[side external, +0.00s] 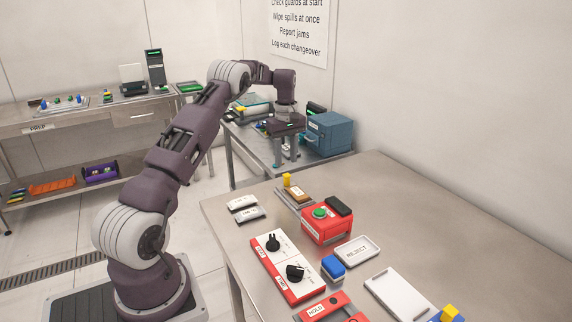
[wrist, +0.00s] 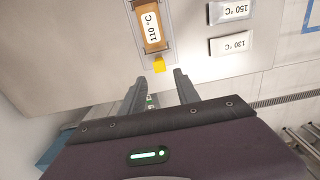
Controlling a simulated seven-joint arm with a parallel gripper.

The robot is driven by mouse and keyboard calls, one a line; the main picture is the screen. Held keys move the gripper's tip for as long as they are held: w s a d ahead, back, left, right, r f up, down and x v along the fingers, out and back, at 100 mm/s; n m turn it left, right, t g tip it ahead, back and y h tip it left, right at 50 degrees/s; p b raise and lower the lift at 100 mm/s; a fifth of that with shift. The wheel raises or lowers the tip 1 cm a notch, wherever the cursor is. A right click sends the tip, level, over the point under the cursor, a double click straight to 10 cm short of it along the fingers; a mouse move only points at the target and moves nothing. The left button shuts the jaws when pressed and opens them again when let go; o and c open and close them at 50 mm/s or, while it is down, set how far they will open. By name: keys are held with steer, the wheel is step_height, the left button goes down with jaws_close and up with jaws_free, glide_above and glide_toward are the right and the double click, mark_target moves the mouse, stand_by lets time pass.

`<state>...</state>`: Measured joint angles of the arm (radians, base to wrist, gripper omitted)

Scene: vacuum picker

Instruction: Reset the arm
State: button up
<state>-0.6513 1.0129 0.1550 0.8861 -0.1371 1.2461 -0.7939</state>
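My gripper (side external: 287,162) hangs from the end of my raised arm, fingers pointing down, beyond the far edge of the front bench in the side view. Its two fingers are apart with nothing between them; in the wrist view the open gripper (wrist: 158,84) shows the same empty gap. Past the fingertips in the wrist view lies a tan 110 °C plate (wrist: 151,24) in a clear holder, with a yellow tab (wrist: 159,65) at its near end. In the side view this yellow tab (side external: 287,180) is at the bench's far end, apart from my gripper.
White 130 °C (wrist: 232,45) and 150 °C (wrist: 229,11) plates lie beside the holder. The front bench also bears a red button box (side external: 327,225), a red knob panel (side external: 284,267), a blue block (side external: 333,268) and a REJECT tray (side external: 358,250). A blue box (side external: 328,134) stands near my gripper.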

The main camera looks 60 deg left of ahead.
steer(key=s+d+r+m+t, duration=0.25)
steer(key=d+r+m, duration=0.35)
steer(key=d+r, duration=1.1)
steer(key=s+d+r+m+t, duration=0.1)
steer(key=s+d+r+m, duration=0.4)
steer(key=s+d, duration=0.55)
steer(key=s+d+f+m+t, duration=0.1)
steer(key=s+d+f+m, duration=0.1)
steer(key=s, duration=0.6)
steer(key=s+d+f+m+t, duration=0.1)
steer(key=s+d+f+m, duration=0.2)
steer(key=s+d+m, duration=0.2)
steer(key=s+d, duration=0.2)
steer(key=s, duration=0.1)
steer(key=shift+s, duration=0.3)
